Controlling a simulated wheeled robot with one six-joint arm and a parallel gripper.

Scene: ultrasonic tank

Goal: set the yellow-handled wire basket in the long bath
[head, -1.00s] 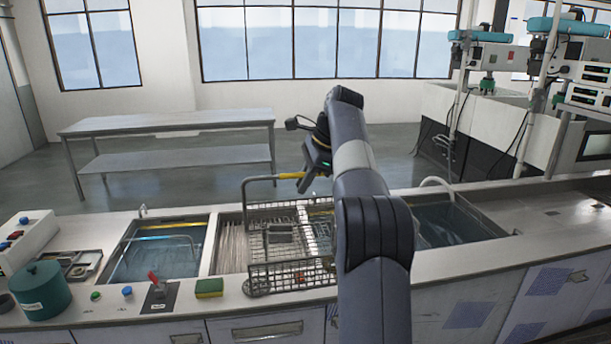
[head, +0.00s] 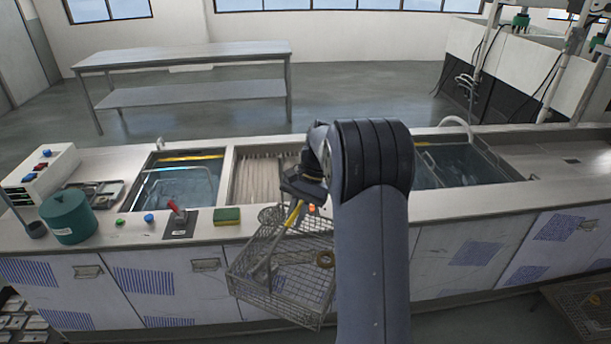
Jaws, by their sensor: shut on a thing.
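My gripper (head: 299,197) is shut on the yellow handle (head: 292,216) of a wire basket (head: 283,279). The basket hangs tilted in front of the counter, its lower part below the counter edge. A brass-coloured ring (head: 325,259) shows in it. A liquid-filled bath (head: 465,168) lies in the counter to the right of my arm, with its left part hidden behind the arm. Another, shorter-looking filled bath (head: 178,188) lies to the left. I cannot tell for certain which is the long bath.
A ribbed drain area (head: 262,178) lies between the baths. A green pot (head: 70,216), a red-handled switch (head: 178,218) and a sponge (head: 227,216) stand along the left counter. A curved white pipe (head: 457,122) rises behind the right bath. The far right counter is mostly clear.

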